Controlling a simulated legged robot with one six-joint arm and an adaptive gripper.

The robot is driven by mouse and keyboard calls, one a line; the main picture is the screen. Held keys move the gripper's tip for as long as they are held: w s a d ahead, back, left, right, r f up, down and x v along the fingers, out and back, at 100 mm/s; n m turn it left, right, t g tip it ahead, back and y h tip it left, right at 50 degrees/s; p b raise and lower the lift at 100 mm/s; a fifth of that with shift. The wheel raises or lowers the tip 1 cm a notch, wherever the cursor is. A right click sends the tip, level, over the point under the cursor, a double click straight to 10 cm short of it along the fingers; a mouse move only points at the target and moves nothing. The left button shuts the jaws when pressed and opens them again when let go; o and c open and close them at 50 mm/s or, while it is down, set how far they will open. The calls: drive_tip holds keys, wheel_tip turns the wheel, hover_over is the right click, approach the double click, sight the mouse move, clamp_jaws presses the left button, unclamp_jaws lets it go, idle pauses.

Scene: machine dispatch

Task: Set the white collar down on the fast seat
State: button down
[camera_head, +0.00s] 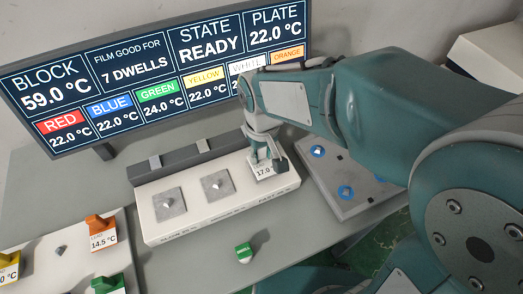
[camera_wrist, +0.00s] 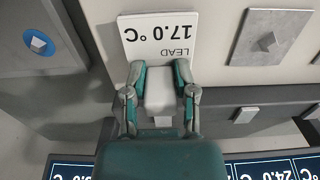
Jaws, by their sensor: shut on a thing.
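The white collar (camera_wrist: 160,45), marked "LEAD 17.0 °C", is between the fingers of my gripper (camera_wrist: 160,85) in the wrist view. My gripper is shut on its white grip part. In the head view the collar (camera_head: 264,171) is at the right end of the long white block (camera_head: 192,224), by the front lettering that seems to read "FAST". The fast seat itself is hidden under the collar and gripper. I cannot tell whether the collar rests on it or is just above.
Two grey square seats with pegs, the left (camera_head: 169,204) and middle (camera_head: 216,185), are bare. A small green piece (camera_head: 243,252) lies in front. A tray at left holds an orange-handled collar (camera_head: 101,230). A plate with blue-ringed pegs (camera_head: 346,192) is at right. A display (camera_head: 160,75) stands behind.

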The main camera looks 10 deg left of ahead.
drive_tip(key=shift+f, duration=0.1)
drive_tip(key=shift+c, duration=1.7)
unclamp_jaws()
wheel_tip(320, 180, up, 12)
drive_tip(key=shift+f, duration=0.1)
